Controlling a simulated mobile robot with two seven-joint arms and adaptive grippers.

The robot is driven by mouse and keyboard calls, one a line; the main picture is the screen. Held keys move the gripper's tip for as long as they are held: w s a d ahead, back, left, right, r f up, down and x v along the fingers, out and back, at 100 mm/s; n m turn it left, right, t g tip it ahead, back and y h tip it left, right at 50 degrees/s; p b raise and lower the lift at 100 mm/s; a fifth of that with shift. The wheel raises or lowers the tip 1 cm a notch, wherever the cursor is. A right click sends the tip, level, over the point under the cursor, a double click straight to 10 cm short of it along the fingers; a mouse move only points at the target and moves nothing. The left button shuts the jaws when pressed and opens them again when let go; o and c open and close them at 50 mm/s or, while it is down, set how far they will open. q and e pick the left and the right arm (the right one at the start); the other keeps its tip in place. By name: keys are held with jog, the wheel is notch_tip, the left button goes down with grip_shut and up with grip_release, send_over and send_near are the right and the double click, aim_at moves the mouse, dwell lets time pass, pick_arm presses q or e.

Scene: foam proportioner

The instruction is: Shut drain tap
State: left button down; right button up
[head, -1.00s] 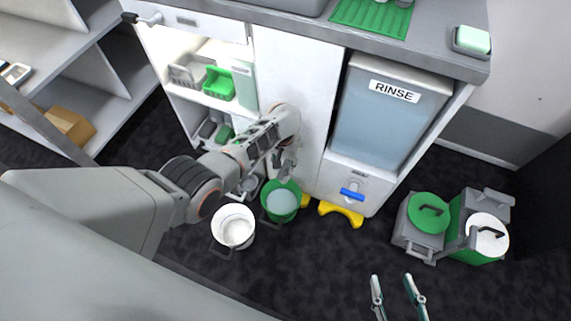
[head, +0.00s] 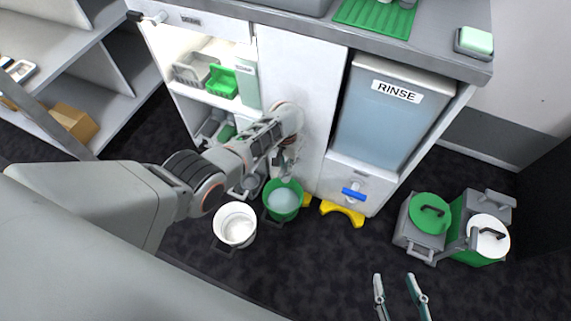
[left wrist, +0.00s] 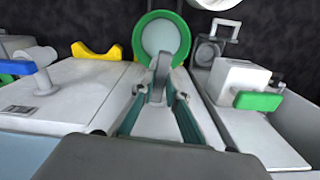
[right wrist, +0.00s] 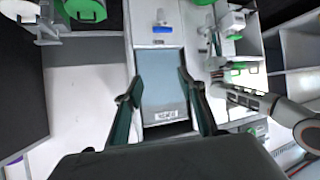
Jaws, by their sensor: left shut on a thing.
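My left gripper (head: 290,157) is low in front of the white middle panel of the unit, above a green bucket (head: 283,200). In the left wrist view its fingers (left wrist: 160,92) are shut on a grey tap part (left wrist: 157,78), which I take to be the drain tap. The green bucket (left wrist: 161,39) shows just beyond it, with pale liquid inside. The fingers hide much of the tap, so its exact turn is unclear. My right gripper (head: 400,283) is open and empty above the floor, away from the unit; its spread fingers also show in the right wrist view (right wrist: 158,90).
A blue-handled tap (head: 353,194) sits under the RINSE tank (head: 385,118), above a yellow stand (head: 341,213). A white bucket (head: 235,225) stands left of the green one. Lidded containers (head: 430,214) stand at the right. A green-handled tap (left wrist: 258,101) is beside my left gripper.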

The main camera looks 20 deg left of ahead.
pick_arm(q)
jog(key=m, duration=0.6)
jog(key=shift+s+f+m+p, duration=0.1)
jog(key=shift+m+p, duration=0.25)
jog(key=shift+m, duration=0.05)
jog(key=m, duration=0.3)
jog(key=shift+m, duration=0.4)
jog(key=m, duration=0.4)
jog(key=shift+s+f, duration=0.1)
jog(key=shift+a+m, duration=0.1)
jog(key=shift+m, duration=0.8)
pick_arm(e)
jog(key=shift+s+d+f, duration=0.3)
jog(key=shift+d+f, duration=0.05)
jog(key=shift+d, duration=0.2)
pick_arm(q)
jog(key=c, duration=2)
grip_release()
pick_arm(e)
jog(key=shift+f, duration=0.1)
